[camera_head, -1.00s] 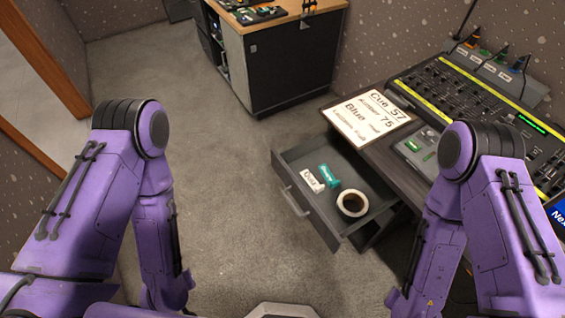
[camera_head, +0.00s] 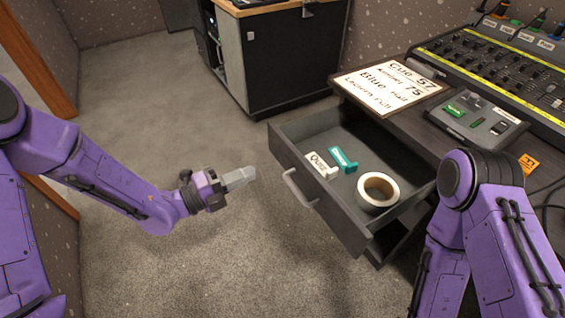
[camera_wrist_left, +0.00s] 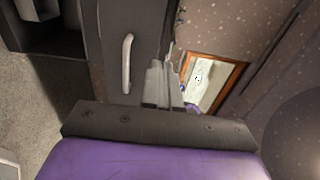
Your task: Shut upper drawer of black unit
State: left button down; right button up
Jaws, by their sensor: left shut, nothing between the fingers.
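The upper drawer (camera_head: 345,222) of the black unit (camera_head: 400,140) stands pulled out under the desk top. Its bar handle (camera_head: 299,188) is on the front panel. The handle also shows upright in the left wrist view (camera_wrist_left: 127,62). Inside the drawer lie a roll of tape (camera_head: 377,190), a teal piece (camera_head: 343,159) and a white labelled piece (camera_head: 321,165). My left gripper (camera_head: 246,177) is shut and empty, in front of the drawer and apart from the handle. Its fingers show in the left wrist view (camera_wrist_left: 164,78). My right gripper is out of view.
A cue sheet (camera_head: 392,85), a small control box (camera_head: 475,118) and a fader console (camera_head: 500,70) are on the desk. A black cabinet (camera_head: 290,65) stands at the back. The carpet (camera_head: 200,130) left of the drawer is clear.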

aim_at(294, 154)
pick_arm(q)
jog(key=x, duration=1)
jog(key=shift+w+d, duration=0.25)
jog(key=shift+w+d+f, duration=0.1)
